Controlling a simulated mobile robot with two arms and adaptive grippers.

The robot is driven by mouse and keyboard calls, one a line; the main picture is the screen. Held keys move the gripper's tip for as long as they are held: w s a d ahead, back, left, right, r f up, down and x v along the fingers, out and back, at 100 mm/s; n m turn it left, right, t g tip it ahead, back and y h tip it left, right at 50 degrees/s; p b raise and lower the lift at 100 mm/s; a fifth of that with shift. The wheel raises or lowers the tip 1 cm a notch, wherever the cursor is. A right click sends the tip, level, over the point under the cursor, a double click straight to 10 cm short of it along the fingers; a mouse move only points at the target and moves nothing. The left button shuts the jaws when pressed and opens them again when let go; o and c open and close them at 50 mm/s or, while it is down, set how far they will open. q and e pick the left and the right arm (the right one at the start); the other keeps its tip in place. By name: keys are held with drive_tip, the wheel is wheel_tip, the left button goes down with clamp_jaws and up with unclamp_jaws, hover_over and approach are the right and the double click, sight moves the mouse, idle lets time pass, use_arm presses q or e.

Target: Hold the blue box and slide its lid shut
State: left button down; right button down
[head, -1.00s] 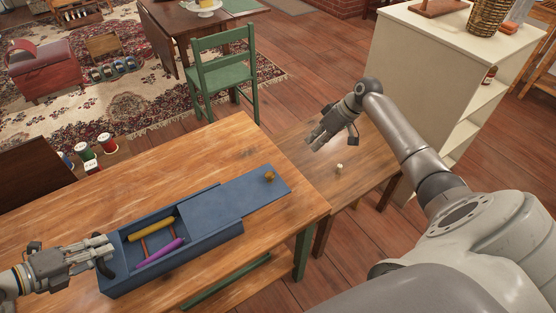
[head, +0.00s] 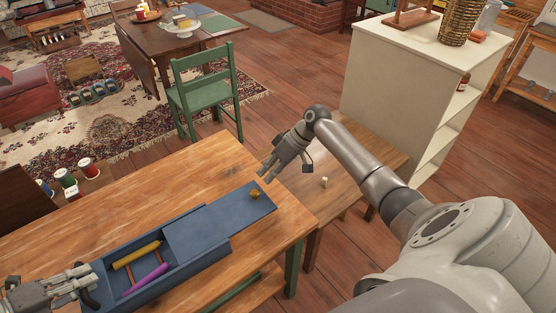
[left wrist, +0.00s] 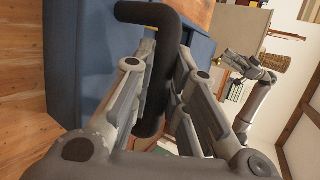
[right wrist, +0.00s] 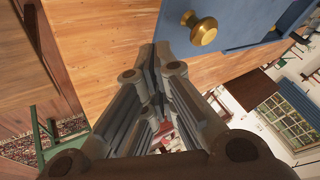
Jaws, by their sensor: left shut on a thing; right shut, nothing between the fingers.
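The blue box (head: 197,267) lies on the wooden table, its left part open. A yellow stick (head: 136,254) and a purple stick (head: 146,279) show inside it. Its blue lid (head: 212,222) is slid out to the right and carries a brass knob (head: 254,194) near its far end. My left gripper (head: 84,284) is shut on the black handle (left wrist: 158,22) at the box's left end. My right gripper (head: 267,178) is shut and empty, above and just beyond the knob, apart from it. The knob (right wrist: 204,30) also shows in the right wrist view.
The wooden table (head: 182,174) is bare behind the box. A lower wooden table (head: 343,186) with a small pale object (head: 324,182) stands to the right. A green chair (head: 206,92) and a cream shelf unit (head: 400,90) stand farther back.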

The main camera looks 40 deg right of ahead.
drive_tip(key=shift+s+a, duration=0.2)
drive_tip(key=shift+a, duration=0.4)
drive_tip(key=shift+s+a, duration=0.15)
drive_tip(key=shift+a, duration=0.45)
use_arm(q)
drive_tip(key=shift+d, duration=0.1)
use_arm(e)
hover_over(226, 207)
drive_tip(key=a, duration=0.5)
drive_tip(key=shift+s, duration=0.3)
drive_tip(key=shift+w+d, duration=0.1)
drive_tip(key=shift+d, duration=0.2)
drive_tip(key=d, duration=0.3)
drive_tip(key=d+r, duration=0.1)
drive_tip(key=shift+w+d, duration=0.2)
drive_tip(key=shift+w, duration=0.05)
use_arm(q)
drive_tip(key=c, duration=1.3)
unclamp_jaws()
drive_tip(key=shift+c, duration=0.2)
use_arm(e)
drive_tip(key=v, duration=0.8)
drive_tip(key=shift+s+d+r, duration=0.15)
drive_tip(key=shift+r, duration=0.15)
